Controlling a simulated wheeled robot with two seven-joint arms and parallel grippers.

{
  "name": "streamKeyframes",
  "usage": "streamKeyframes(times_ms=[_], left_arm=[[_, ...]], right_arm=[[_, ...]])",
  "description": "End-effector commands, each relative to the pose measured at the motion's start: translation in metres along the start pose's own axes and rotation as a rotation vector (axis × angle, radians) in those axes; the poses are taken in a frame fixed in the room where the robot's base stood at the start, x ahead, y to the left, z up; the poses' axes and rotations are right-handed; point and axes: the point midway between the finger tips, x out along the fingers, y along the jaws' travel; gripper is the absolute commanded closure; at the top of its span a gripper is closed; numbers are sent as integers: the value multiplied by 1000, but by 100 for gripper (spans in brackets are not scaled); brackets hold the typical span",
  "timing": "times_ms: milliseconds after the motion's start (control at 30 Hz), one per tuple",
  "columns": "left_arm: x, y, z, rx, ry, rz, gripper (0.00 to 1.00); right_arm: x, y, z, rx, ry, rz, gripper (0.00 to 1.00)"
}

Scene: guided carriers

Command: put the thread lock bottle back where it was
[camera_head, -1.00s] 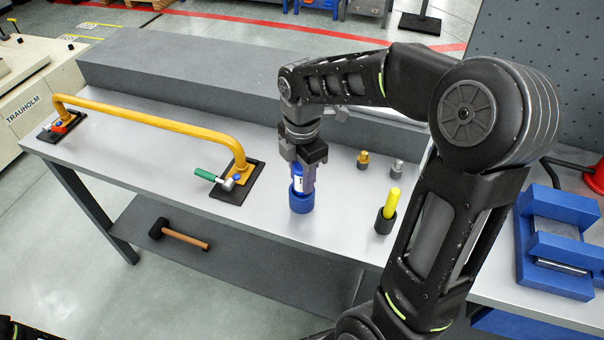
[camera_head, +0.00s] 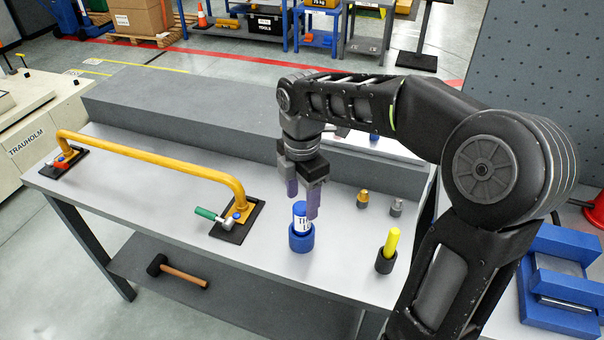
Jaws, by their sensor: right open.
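The thread lock bottle (camera_head: 300,222), blue with a white label, stands upright in a blue round holder (camera_head: 301,241) on the grey workbench. My right gripper (camera_head: 303,205) is open, with its fingers pointing down. Its fingertips are around or just behind the bottle's upper part; I cannot tell whether either finger touches it. My left gripper is not in view.
A yellow marker stands in a dark holder (camera_head: 385,264) to the right. Brass (camera_head: 363,198) and steel (camera_head: 396,207) fittings stand behind it. A yellow bar (camera_head: 160,168) on black plates with a green-handled clamp (camera_head: 213,215) is at left.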

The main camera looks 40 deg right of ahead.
Motion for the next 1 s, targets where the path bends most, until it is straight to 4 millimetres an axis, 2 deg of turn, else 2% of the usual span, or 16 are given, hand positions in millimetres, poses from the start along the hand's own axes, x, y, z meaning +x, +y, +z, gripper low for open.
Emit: streamKeyframes(times_ms=[100, 233, 333, 500, 1000], left_arm=[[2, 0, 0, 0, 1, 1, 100], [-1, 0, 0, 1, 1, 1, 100], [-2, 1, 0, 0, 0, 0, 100], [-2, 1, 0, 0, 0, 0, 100], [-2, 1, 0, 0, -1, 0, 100]], right_arm=[[-27, 1, 0, 1, 1, 4, 43], [-53, 1, 0, 0, 1, 3, 43], [-66, 0, 0, 0, 1, 1, 43], [-73, 0, 0, 0, 1, -1, 43], [-72, 0, 0, 0, 1, -1, 43]])
